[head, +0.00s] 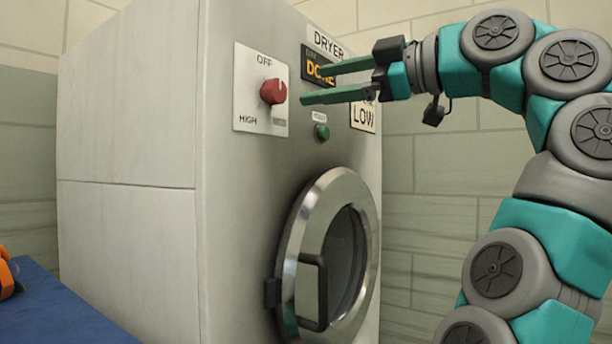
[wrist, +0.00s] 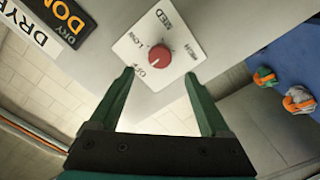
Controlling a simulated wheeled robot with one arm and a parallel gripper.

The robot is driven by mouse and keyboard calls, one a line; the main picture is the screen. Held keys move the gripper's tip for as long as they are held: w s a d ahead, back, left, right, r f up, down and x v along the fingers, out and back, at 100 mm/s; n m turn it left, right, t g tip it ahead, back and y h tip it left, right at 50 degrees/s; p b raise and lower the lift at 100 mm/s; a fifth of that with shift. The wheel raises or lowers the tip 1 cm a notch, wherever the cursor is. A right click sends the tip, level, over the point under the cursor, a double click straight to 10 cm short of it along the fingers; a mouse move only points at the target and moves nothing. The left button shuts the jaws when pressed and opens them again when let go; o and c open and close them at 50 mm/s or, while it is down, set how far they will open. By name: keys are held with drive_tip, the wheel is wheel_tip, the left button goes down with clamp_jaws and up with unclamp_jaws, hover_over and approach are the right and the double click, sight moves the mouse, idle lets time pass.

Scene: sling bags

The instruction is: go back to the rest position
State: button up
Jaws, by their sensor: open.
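My gripper (head: 305,84) is open and empty in front of the upper face of the dryer (head: 130,120). Its two green fingers point toward the red knob (head: 273,91). In the wrist view the knob (wrist: 160,56) shows beyond and between the two fingertips (wrist: 160,82), with a gap to each. The fingers partly cover the display, which reads DONE (head: 318,66). No contact with the knob shows.
The round dryer door (head: 290,270) with its dark handle (head: 313,292) looks shut below. A green button (head: 321,132) and a LOW sign (head: 363,116) are on the front. A blue surface (head: 55,310) is at left; orange-and-grey items (wrist: 299,99) lie on blue in the wrist view.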

drive_tip(key=w+a+f+m+g+h+p, duration=0.1)
drive_tip(key=w+a+f+m+g+p, duration=0.1)
drive_tip(key=w+a+f+m+p, duration=0.15)
drive_tip(key=s+a+f+m+g+h+p, duration=0.2)
drive_tip(key=f+m+h, duration=0.15)
drive_tip(key=f, duration=0.75)
drive_tip(key=s+a+f+m+g+h+p, duration=0.25)
drive_tip(key=f+m, duration=0.25)
drive_tip(key=f, duration=0.6)
drive_tip(key=s+d+f+m+g+h+p, duration=0.1)
drive_tip(key=s+d+f+m+g+h, duration=0.1)
drive_tip(key=s+d+f, duration=0.3)
drive_tip(key=s+d+f+m+g+h+p, duration=0.1)
drive_tip(key=s+d+f, duration=0.4)
drive_tip(key=s+f, duration=0.7)
drive_tip(key=s+d+f+m+g+h+p, duration=0.1)
drive_tip(key=s+d+f+m+g+h, duration=0.2)
drive_tip(key=s+f, duration=0.6)
wheel_tip(320, 180, down, 2)
drive_tip(key=d+m+h, duration=0.1)
drive_tip(key=d, duration=0.1)
drive_tip(key=shift+s+d+m+p, duration=0.25)
drive_tip(key=shift+d+m+p, duration=0.05)
drive_tip(key=shift+d+p, duration=0.1)
drive_tip(key=shift+f, duration=0.1)
drive_tip(key=shift+c, duration=0.3)
